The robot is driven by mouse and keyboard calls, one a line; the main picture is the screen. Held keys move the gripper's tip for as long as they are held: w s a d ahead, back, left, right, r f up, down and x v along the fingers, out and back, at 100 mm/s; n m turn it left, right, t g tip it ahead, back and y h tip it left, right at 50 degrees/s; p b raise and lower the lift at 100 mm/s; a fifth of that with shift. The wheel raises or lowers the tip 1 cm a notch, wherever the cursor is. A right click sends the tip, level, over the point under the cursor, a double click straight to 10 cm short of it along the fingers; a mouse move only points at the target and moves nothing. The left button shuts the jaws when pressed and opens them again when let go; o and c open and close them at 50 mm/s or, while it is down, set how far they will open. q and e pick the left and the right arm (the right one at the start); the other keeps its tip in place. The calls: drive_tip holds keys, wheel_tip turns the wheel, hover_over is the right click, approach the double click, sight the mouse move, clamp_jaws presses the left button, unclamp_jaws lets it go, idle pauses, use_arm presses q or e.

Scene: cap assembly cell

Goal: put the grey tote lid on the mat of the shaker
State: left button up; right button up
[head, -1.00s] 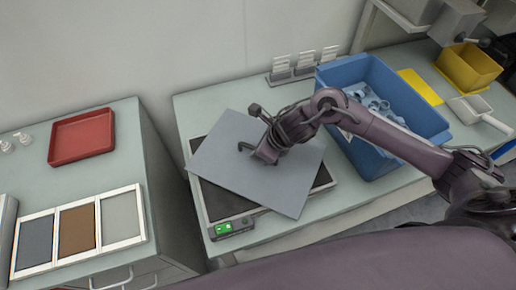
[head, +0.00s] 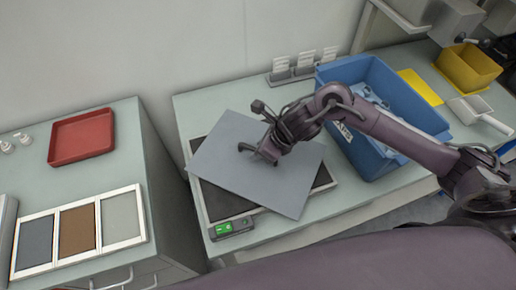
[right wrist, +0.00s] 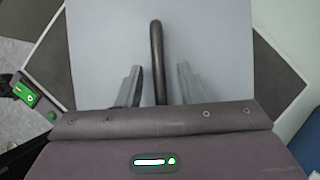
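The grey tote lid (head: 287,192) lies on the dark mat (head: 222,204) of the shaker (head: 240,231), turned at an angle to it. Its corners reach past the mat's edges, and mat corners show around it. The lid's dark handle (head: 246,148) stands up from its middle. My right gripper (head: 262,153) is at the handle. In the right wrist view, my right gripper (right wrist: 158,82) has its fingers apart, with the handle (right wrist: 157,45) between them and a gap on each side. My left gripper is not in view.
A blue tote (head: 413,112) with pale blue parts stands right of the shaker. Small label holders (head: 305,64) stand behind it. A yellow bin (head: 468,67) and a scoop (head: 480,110) are farther right. A red tray (head: 82,137) is on the left counter.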

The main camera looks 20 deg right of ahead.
drive_tip(key=v, duration=1)
drive_tip(key=shift+s+r, duration=0.2)
